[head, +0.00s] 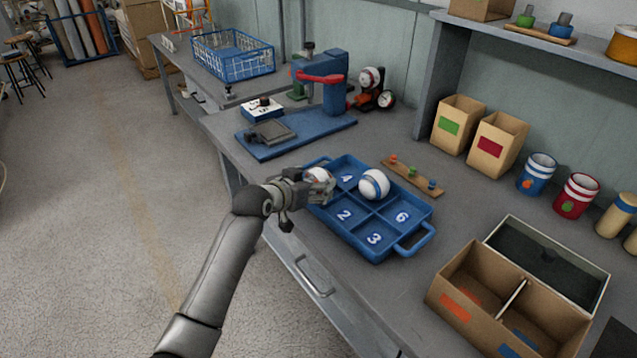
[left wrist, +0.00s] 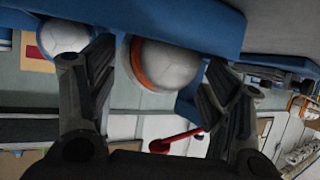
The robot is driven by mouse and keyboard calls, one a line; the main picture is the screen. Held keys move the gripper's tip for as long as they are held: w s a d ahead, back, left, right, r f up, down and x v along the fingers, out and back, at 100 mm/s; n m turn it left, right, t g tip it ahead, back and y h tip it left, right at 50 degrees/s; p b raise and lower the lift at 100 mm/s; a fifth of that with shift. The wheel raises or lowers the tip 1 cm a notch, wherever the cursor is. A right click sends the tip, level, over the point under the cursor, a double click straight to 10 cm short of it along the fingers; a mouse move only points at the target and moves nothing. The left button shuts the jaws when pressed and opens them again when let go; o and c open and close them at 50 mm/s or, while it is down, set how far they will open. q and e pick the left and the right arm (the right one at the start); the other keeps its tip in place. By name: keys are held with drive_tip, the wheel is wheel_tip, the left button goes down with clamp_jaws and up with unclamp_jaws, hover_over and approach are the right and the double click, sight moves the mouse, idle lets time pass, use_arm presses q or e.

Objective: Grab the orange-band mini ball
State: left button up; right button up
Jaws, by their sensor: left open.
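The orange-band mini ball (left wrist: 168,62), white with an orange band, shows in the left wrist view between the two fingers of my left gripper (left wrist: 160,72). In the head view the white top of this ball (head: 318,173) shows behind my left gripper (head: 318,190), in the left part of the blue numbered tray (head: 408,247). The fingers are open, one on each side of the ball. Whether they touch it I cannot tell. A white ball with a blue band (head: 374,184) sits in a neighbouring compartment. My right gripper is not in view.
A blue press (head: 330,88) with a red lever stands behind the tray. A small wooden strip with coloured pegs (head: 412,174) lies right of it. An open cardboard box (head: 480,318) stands front right. Cans (head: 537,174) and small boxes (head: 457,122) line the wall.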

use_arm(q)
drive_tip(key=shift+w+d+f, duration=0.35)
drive_tip(key=shift+w, duration=0.2)
drive_tip(key=shift+c, duration=0.4)
drive_tip(key=c, duration=0.5)
drive_tip(key=shift+r, duration=0.15)
